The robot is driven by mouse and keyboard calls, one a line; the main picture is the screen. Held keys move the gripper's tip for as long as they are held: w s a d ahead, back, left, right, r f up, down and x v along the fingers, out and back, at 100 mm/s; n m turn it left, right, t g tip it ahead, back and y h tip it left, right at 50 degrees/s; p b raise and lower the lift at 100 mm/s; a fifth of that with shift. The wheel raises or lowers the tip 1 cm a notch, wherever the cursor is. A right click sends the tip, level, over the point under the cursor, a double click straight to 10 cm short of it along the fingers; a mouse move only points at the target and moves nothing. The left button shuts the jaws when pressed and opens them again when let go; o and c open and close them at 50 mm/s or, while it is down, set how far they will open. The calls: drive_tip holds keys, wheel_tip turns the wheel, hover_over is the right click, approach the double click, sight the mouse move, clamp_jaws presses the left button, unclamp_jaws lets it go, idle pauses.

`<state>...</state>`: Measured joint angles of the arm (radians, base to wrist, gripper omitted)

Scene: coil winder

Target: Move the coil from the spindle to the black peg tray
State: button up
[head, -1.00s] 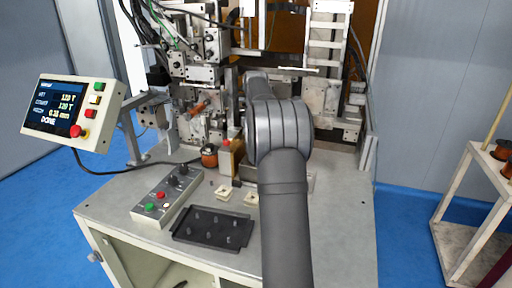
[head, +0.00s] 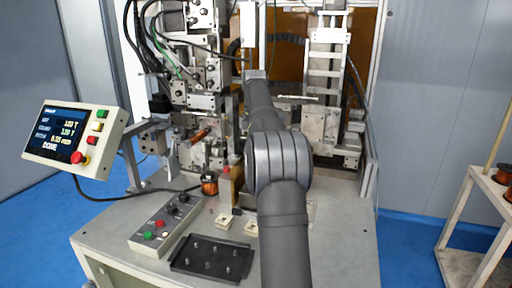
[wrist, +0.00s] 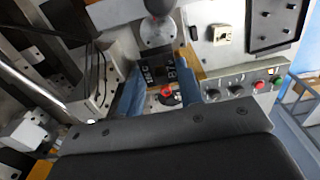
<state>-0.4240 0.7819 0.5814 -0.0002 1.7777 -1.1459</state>
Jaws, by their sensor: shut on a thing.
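My gripper (wrist: 162,75) shows in the wrist view as two blue-grey fingers pointing up the picture. It is shut on the coil; a dark piece with pale marks shows between the fingers, and the coil's outline is hard to make out. In the head view my own arm hides the gripper, the coil and the spindle. The black peg tray (head: 180,268) lies flat at the front of the table, with several short pegs and no coil on them. A corner of the tray (wrist: 255,46) also shows at the top right of the wrist view.
The winding machine (head: 200,100) stands at the back of the table. A button box (head: 150,240) lies left of the tray. A screen panel (head: 75,137) is at the left.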

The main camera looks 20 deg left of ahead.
drive_tip(key=s+a, duration=0.6)
drive_tip(key=n, duration=0.1)
hover_over(186, 259)
wheel_tip(186, 259, down, 12)
drive_tip(key=shift+w+a+f, duration=0.1)
drive_tip(key=shift+f, duration=2.15)
drive_tip(key=shift+f, duration=0.2)
drive_tip(key=shift+f, duration=0.9)
drive_tip(key=o, duration=1)
drive_tip(key=shift+o, duration=0.2)
